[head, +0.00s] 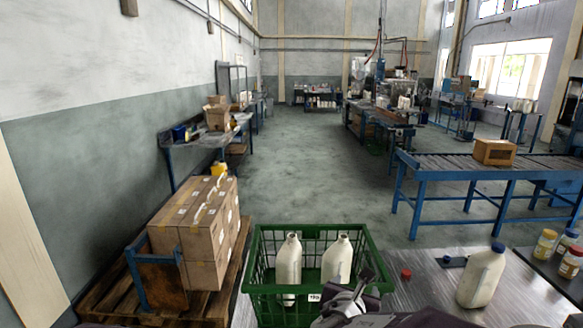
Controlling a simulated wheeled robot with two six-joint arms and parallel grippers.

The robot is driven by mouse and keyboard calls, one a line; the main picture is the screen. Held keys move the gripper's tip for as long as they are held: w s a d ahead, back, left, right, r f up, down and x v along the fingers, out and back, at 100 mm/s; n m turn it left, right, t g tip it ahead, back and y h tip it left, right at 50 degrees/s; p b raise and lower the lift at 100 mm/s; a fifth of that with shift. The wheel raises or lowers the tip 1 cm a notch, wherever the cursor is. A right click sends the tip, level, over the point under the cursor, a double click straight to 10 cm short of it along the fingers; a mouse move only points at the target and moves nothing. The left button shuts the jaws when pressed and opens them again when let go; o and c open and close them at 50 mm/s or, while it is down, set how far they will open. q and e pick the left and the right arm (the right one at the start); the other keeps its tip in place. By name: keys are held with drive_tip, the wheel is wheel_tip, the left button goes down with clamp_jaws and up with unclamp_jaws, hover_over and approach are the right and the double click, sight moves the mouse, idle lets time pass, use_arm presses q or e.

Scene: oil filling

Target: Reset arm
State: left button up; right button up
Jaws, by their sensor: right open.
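My right gripper (366,282) is at the bottom centre of the head view, open, with nothing seen between its fingers. It is in front of the right part of a green crate (262,262) and overlaps it in the picture; I cannot tell whether they touch. Two uncapped cream bottles, a left one (288,264) and a right one (337,259), stand upright in the crate. The lower part of the right bottle is partly hidden. A bottle with a dark blue cap (483,277) stands upright on the metal table (430,290). My left gripper is not in view.
A red cap (406,273) and a small blue item (453,261) lie on the table. Several small jars (545,244) stand on a dark surface at the right edge. Cardboard boxes (200,240) on a pallet stand left of the crate. A roller conveyor (440,163) is behind the table.

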drive_tip(key=s+d+f+m+g+h+p, duration=0.1)
drive_tip(key=s+d+f+m+g, duration=0.2)
drive_tip(key=s+d+m, duration=0.25)
drive_tip(key=s+d+f+m+g+p, duration=0.1)
drive_tip(key=s+d+f+m+g, duration=0.3)
drive_tip(key=d+m, duration=0.15)
drive_tip(key=s+a+f+m+g+y, duration=0.1)
drive_tip(key=s+a+f+m+y, duration=0.2)
drive_tip(key=m, duration=0.7)
drive_tip(key=s+a+f+m+g+y, duration=0.2)
drive_tip(key=s+a+f+m+y, duration=0.1)
drive_tip(key=s+m, duration=0.4)
drive_tip(key=a+f+m, duration=0.1)
drive_tip(key=a+m, duration=0.1)
drive_tip(key=m, duration=0.1)
drive_tip(key=shift+s, duration=0.15)
